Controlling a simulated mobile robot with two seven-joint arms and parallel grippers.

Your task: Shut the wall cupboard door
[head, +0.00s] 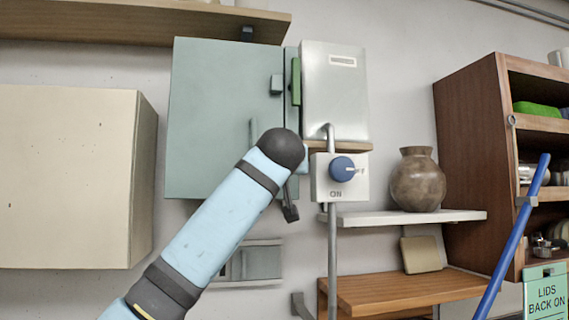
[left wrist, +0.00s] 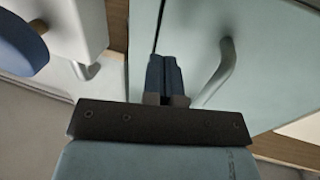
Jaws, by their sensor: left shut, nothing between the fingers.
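The wall cupboard (head: 215,95) is a grey-green box on the wall, left of centre in the head view. Its door (left wrist: 260,60) fills much of the left wrist view, with a curved handle (left wrist: 217,75) and a thin dark seam along its edge. The door looks close to its frame; I cannot tell whether it is fully shut. My left gripper (left wrist: 165,72) is shut and empty, its fingertips over the door beside the seam and handle. Contact is unclear. My right gripper is out of view.
Just right of the cupboard are a pale grey box (head: 335,95) and a blue dial (head: 342,169) on a white plate. A cream cabinet (head: 65,180) is at left. A brown vase (head: 417,182) stands on a white shelf (head: 450,216). A blue pole (head: 512,240) leans at right.

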